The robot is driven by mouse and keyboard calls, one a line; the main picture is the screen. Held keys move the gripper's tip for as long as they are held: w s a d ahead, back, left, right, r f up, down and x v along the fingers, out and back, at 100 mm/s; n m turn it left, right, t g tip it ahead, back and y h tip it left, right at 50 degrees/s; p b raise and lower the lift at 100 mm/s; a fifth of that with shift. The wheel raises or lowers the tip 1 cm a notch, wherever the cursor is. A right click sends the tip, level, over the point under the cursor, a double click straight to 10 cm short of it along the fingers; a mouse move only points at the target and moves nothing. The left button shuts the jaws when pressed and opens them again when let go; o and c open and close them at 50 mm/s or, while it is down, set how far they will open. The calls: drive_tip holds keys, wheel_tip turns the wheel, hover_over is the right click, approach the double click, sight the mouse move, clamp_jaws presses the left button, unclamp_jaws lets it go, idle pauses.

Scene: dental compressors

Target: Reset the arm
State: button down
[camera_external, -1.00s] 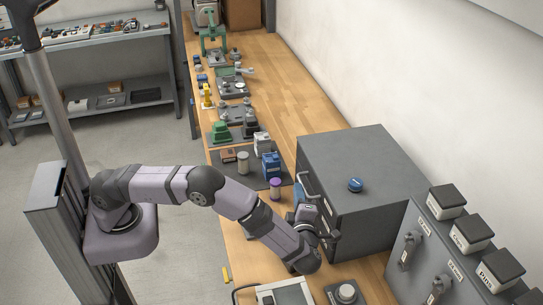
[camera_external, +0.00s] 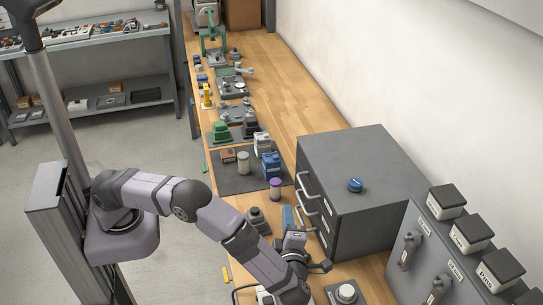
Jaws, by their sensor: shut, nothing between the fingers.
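My arm reaches from its mount at the left over the wooden bench, bent downward at the front. My gripper (camera_external: 323,266) is at the arm's end, low in front of the grey drawer cabinet (camera_external: 372,182), near its lower front corner. It is shut and seems to hold nothing. The fingers are small and dark in this view, and I cannot tell whether they touch the cabinet.
A blue round knob (camera_external: 355,185) lies on the cabinet top. A purple-capped bottle (camera_external: 275,189), a blue device (camera_external: 270,166) and a dark device (camera_external: 258,221) stand left of it. A grey cabinet with black-topped containers (camera_external: 472,235) is at right. Bare bench (camera_external: 300,95) lies behind.

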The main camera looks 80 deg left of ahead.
drive_tip(key=shift+s+d, duration=0.1)
drive_tip(key=shift+d, duration=0.35)
drive_tip(key=s+a+f+n+g+h, duration=0.3)
drive_tip(key=s+a+n+g+h, duration=0.45)
drive_tip(key=a+n, duration=0.7)
drive_tip(key=s+d+f+n+t+h, duration=0.1)
drive_tip(key=s+n+h, duration=0.3)
drive_tip(key=n, duration=0.9)
drive_tip(key=s+d+f+n+t+h, duration=0.1)
drive_tip(key=s+n+h, duration=0.4)
drive_tip(key=s+n, duration=0.6)
drive_tip(key=shift+d+f+n+t, duration=0.4)
drive_tip(key=shift+f+n+t, duration=0.3)
drive_tip(key=shift+n, duration=0.45)
